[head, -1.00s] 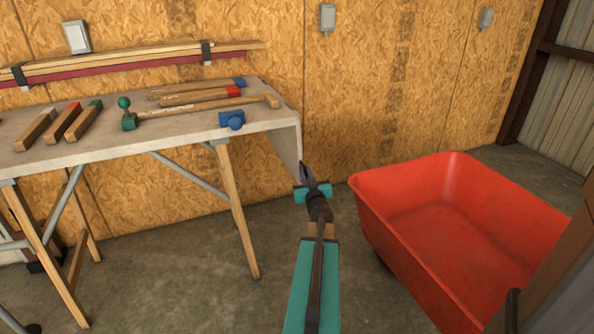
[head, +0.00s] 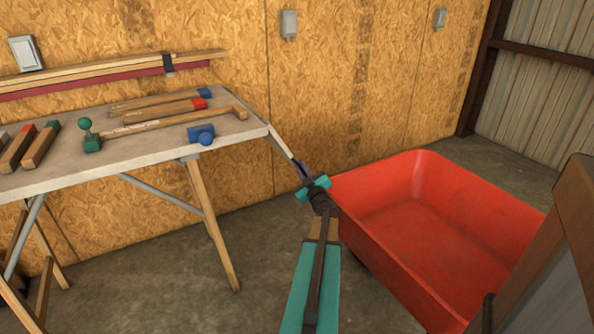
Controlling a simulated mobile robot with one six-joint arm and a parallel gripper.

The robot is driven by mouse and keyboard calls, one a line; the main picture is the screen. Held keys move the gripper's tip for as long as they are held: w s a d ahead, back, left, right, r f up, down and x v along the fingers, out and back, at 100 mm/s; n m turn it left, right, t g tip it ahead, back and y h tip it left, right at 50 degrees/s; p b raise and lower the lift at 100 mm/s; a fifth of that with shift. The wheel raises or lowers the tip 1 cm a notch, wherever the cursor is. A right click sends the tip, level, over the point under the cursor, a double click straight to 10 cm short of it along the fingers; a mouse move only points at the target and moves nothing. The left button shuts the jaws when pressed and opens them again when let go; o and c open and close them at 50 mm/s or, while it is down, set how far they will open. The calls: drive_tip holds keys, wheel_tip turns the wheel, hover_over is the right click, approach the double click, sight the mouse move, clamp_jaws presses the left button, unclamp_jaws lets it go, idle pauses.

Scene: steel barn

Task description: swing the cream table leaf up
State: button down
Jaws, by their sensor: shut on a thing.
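My gripper (head: 302,171) is shut on the leaf's outer lower edge. The fingertips are small here and partly hidden by the gripper's teal body.
A red tub (head: 440,225) stands just right of my gripper. The OSB wall is behind. Bare floor shows below the leaf.

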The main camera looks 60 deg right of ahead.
drive_tip(key=shift+s+f, duration=0.2)
drive_tip(key=shift+s, duration=0.1)
drive_tip(key=c, duration=1.8)
unclamp_jaws()
drive_tip(key=shift+r, duration=0.1)
drive_tip(key=shift+w, duration=0.1)
drive_tip(key=shift+p+v, duration=0.65)
drive_tip(key=shift+v, duration=6.25)
drive_tip(key=shift+w, duration=0.1)
